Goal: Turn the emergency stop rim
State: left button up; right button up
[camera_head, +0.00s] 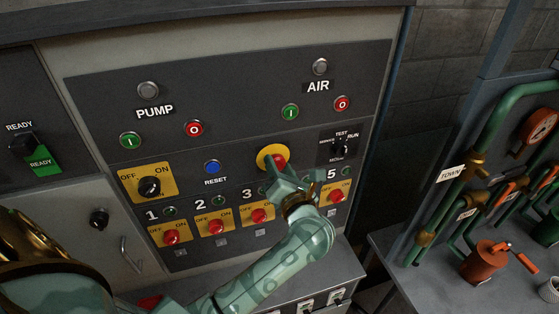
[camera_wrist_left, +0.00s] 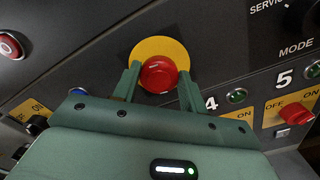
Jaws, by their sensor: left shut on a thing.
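The emergency stop is a red mushroom button (camera_head: 280,163) on a round yellow plate (camera_head: 264,155) in the control panel's lower middle. In the left wrist view the red button (camera_wrist_left: 158,75) sits before the yellow plate (camera_wrist_left: 150,48). My left gripper (camera_head: 279,176) reaches it from the lower right and covers part of it in the head view. In the wrist view its two green fingers (camera_wrist_left: 160,82) stand at either side of the red rim, shut on it. My right gripper is not in view.
A blue reset button (camera_head: 212,167) is left of the stop. Below are several red rotary switches on yellow plates, such as this one (camera_head: 216,227). A mode selector (camera_head: 340,146) is at right. A bench with green pipes and a red pump (camera_head: 484,262) stands further right.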

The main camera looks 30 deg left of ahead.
pick_arm(q)
jog(key=shift+m+p, duration=0.7)
jog(key=shift+m, duration=0.2)
jog(key=o, duration=1)
jog(key=shift+d+f, duration=0.1)
